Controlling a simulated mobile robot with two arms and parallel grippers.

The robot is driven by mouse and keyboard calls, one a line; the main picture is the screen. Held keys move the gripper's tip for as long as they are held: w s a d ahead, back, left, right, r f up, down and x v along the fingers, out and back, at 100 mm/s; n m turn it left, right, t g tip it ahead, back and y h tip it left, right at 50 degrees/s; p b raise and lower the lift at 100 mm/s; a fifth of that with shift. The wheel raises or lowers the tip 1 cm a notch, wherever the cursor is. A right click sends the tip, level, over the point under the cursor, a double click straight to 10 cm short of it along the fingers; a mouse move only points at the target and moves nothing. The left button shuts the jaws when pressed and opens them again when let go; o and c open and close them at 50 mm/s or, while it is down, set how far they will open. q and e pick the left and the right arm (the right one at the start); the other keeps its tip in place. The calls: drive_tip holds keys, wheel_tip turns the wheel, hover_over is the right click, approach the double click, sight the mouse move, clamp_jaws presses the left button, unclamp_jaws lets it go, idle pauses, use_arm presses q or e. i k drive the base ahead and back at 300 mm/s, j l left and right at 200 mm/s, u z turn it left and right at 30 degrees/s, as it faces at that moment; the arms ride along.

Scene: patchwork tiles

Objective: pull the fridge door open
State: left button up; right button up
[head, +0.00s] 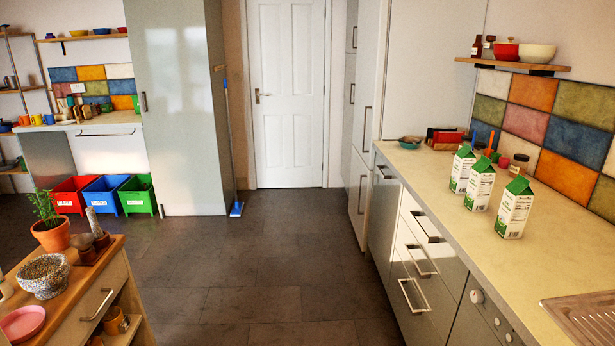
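A tall white unit (370,75) stands on the right, beyond the counter. It has an upper door with a long vertical handle (367,130) and a lower door with another handle (361,194). I cannot tell for certain which of these is the fridge. Their doors look shut. Neither of my grippers is in view.
The dark tiled floor (265,265) is clear in the middle. The right counter (440,185) carries several milk cartons (480,187). A wooden trolley (75,310) with a potted plant stands front left. Coloured bins (102,195) and a broom (228,140) flank the grey cabinet.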

sight(374, 15)
drive_tip(key=i+u, duration=0.1)
drive_tip(key=i, duration=2.1)
drive_tip(key=i+j+z, duration=0.2)
drive_tip(key=i+z, duration=0.25)
drive_tip(key=i, duration=0.2)
drive_tip(key=i+j+z, duration=0.95)
drive_tip(key=i+j, duration=0.1)
drive_tip(key=i, duration=0.1)
